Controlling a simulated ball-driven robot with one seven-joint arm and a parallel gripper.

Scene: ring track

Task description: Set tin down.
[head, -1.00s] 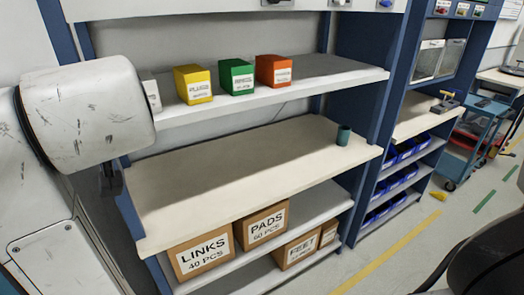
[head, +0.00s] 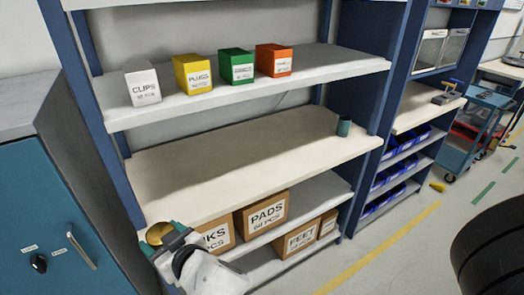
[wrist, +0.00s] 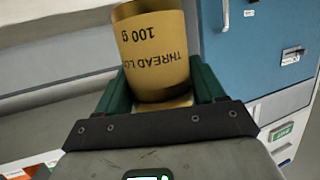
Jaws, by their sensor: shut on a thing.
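The tin is gold with dark lettering that reads "THREAD LO..." and "100 g"; it fills the upper middle of the wrist view (wrist: 152,48). My gripper (wrist: 160,92) is shut on the tin, with a green finger on each side of it. In the head view my gripper (head: 172,243) is at the lower left, with the gold tin (head: 157,233) at its end, in front of the shelf unit near the left front corner of the bare cream shelf (head: 240,160). Part of the tin is hidden by my gripper.
The cream shelf is clear except for a dark green cup (head: 344,126) at its right end. Above, a grey shelf holds a white CLIPS box (head: 143,87) and yellow, green and orange boxes. Cardboard boxes (head: 268,215) stand below. A teal cabinet (head: 50,210) is at the left.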

